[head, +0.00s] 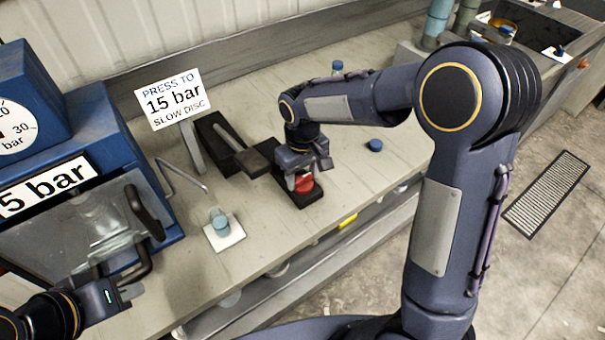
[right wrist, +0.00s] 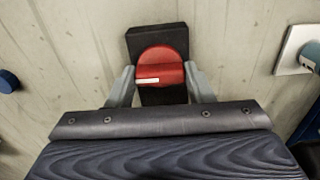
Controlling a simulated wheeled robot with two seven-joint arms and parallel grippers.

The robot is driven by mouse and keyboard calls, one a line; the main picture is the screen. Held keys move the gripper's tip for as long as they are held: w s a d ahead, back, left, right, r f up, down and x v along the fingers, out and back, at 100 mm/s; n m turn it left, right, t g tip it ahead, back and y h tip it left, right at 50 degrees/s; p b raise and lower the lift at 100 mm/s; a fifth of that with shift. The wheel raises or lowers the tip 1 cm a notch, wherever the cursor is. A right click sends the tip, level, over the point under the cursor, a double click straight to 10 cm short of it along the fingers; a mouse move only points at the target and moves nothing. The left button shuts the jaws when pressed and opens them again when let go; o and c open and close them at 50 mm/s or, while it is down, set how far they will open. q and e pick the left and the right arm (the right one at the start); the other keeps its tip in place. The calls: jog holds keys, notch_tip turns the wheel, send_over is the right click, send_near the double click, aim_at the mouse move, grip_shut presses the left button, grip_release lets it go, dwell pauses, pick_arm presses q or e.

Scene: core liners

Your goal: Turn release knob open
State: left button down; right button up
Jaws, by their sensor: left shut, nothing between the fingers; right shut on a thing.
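The release knob (head: 304,184) is red and round and sits at the near end of a black base on the bench. In the right wrist view the knob (right wrist: 162,66) shows a raised grip bar with a white mark lying roughly crosswise to the black base (right wrist: 155,36). My right gripper (head: 301,174) is over the knob from above, and its grey fingers (right wrist: 160,84) are shut on it, one at each side. My left gripper (head: 128,291) is shut and empty at the lower left, in front of the blue press cabinet.
The blue cabinet (head: 165,190) with a clear guard and black handle stands at left. A sign (head: 173,99) reads "PRESS TO 15 bar SLOW DISC". A small blue-grey cylinder (head: 219,222) stands on a white card. A blue cap (head: 375,145) lies right of the knob on clear bench.

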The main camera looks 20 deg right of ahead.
dwell(0.4)
jog(key=o, duration=1)
